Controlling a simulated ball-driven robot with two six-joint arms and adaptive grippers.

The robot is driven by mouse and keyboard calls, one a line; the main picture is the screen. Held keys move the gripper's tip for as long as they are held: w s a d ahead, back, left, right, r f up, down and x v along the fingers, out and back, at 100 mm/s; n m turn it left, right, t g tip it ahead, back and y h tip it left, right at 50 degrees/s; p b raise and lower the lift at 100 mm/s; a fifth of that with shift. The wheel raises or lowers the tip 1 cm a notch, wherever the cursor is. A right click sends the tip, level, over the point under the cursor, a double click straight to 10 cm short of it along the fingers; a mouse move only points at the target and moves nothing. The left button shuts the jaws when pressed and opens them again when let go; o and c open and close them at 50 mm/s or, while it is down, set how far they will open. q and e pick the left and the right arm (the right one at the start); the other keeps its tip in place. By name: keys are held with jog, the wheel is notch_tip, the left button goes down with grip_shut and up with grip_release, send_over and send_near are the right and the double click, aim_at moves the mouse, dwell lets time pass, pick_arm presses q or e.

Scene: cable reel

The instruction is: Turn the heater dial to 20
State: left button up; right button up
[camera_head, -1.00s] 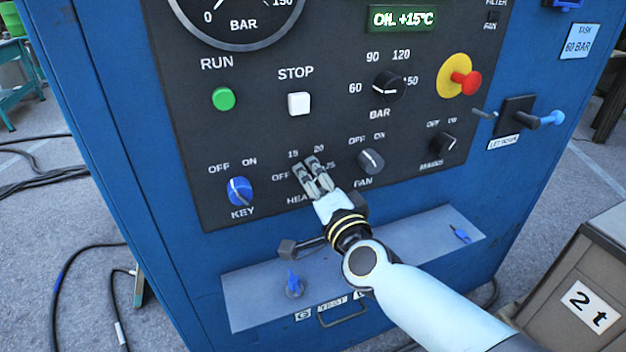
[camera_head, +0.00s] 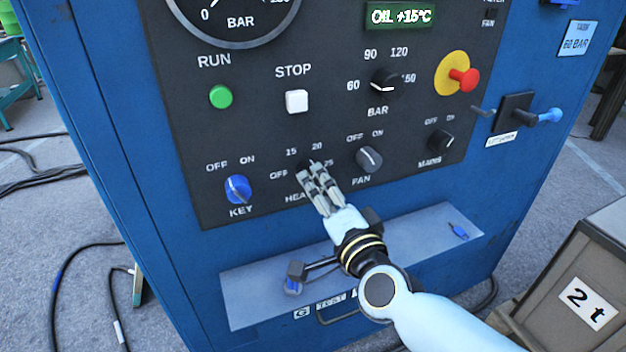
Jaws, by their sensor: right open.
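The heater dial sits low on the dark control panel (camera_head: 260,130), among the printed marks OFF, 15, 20 and 25. The dial is mostly hidden behind my right gripper (camera_head: 312,170), so I cannot tell where it points. My right gripper is open, with its fingertips at the dial's place; I cannot tell whether they touch it. My left gripper is not in view.
The blue key switch (camera_head: 237,189) is left of the heater dial and the fan knob (camera_head: 369,158) is close on its right. A grey shelf (camera_head: 240,303) juts out below, with a blue key (camera_head: 458,231) on it. The display (camera_head: 401,16) reads OIL +15°C.

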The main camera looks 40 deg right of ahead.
jog(key=v, duration=0.7)
jog(key=shift+s, duration=0.25)
